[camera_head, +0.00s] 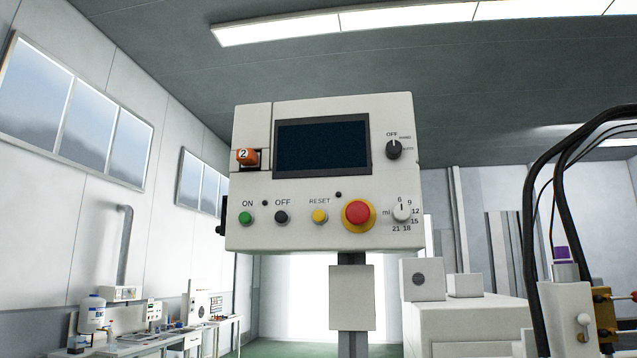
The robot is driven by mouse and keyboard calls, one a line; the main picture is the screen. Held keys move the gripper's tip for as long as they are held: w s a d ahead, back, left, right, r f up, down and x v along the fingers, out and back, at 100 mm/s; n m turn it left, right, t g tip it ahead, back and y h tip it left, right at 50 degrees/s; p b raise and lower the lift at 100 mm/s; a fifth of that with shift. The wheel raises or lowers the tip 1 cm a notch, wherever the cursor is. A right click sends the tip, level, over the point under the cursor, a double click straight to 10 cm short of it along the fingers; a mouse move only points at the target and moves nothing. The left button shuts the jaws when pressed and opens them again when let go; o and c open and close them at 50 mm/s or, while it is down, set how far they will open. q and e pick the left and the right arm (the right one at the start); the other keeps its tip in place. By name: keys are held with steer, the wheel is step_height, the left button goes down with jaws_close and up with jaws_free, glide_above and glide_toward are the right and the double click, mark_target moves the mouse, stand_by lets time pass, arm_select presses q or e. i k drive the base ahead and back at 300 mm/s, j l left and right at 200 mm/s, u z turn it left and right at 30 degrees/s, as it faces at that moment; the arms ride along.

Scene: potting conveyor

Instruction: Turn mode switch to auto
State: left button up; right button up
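The mode switch (394,150) is a black rotary knob at the upper right of a white control panel (290,192). Labels sit around it: OFF above, and two small ones to its right that are hard to read. Its light pointer mark appears to point up toward OFF. Nothing touches or covers the knob. Neither of my grippers shows in the head view.
The panel also carries a dark screen (322,146), an orange switch (247,157), a green ON button (246,218), a black OFF button (281,217), a yellow RESET button (319,216), a red emergency stop (358,214) and a white ml dial (401,212). Black cables (538,210) hang at right.

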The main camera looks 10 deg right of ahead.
mark_target(393, 149)
steer(key=z, duration=2.35)
steer(key=k+j, duration=0.15)
steer(key=k, duration=0.25)
steer(key=k+j, duration=0.2)
steer(key=k, duration=0.15)
steer(key=k+j, duration=0.15)
steer(key=k, duration=0.25)
steer(key=z, duration=0.05)
